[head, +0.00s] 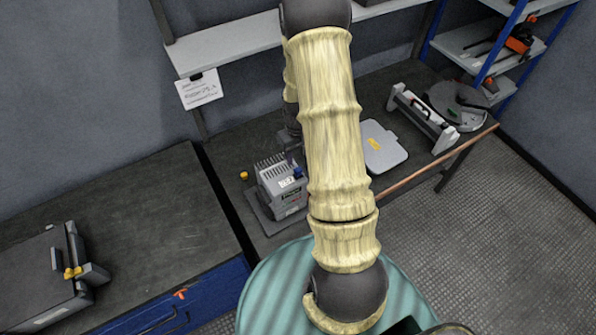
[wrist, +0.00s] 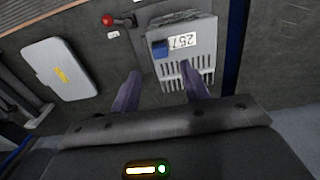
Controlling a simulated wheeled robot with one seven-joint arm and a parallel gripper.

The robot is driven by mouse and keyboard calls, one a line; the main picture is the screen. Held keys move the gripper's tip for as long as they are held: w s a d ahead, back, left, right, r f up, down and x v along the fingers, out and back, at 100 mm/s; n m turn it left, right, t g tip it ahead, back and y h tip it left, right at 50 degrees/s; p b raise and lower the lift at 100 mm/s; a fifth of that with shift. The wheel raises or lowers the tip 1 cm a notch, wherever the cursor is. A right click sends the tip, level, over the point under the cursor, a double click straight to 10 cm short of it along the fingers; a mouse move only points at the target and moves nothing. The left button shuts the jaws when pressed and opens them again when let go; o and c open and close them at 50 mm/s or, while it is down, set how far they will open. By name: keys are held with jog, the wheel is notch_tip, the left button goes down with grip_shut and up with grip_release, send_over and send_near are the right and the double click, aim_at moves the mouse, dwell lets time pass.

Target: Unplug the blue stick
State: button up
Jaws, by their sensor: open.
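A grey finned unit (head: 283,192) with a white label stands on the workbench in the head view. A small blue piece (head: 298,172), which looks like the blue stick, sits on its upper right. In the head view my arm hides most of the gripper.
A red knob (wrist: 107,20) stands beside the unit in the wrist view. A light grey panel (head: 382,147) lies right of my arm. A shelf (head: 228,46) runs above the bench.

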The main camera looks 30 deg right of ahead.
aim_at(298, 169)
notch_tip(298, 169, down, 8)
jog(key=b, duration=0.5)
jog(key=shift+f, duration=0.15)
jog(key=shift+c, duration=0.4)
dwell(0.5)
grip_shut()
jog(key=shift+r, duration=0.25)
jog(key=shift+r+p, duration=1.9)
jog(key=shift+r, duration=0.95)
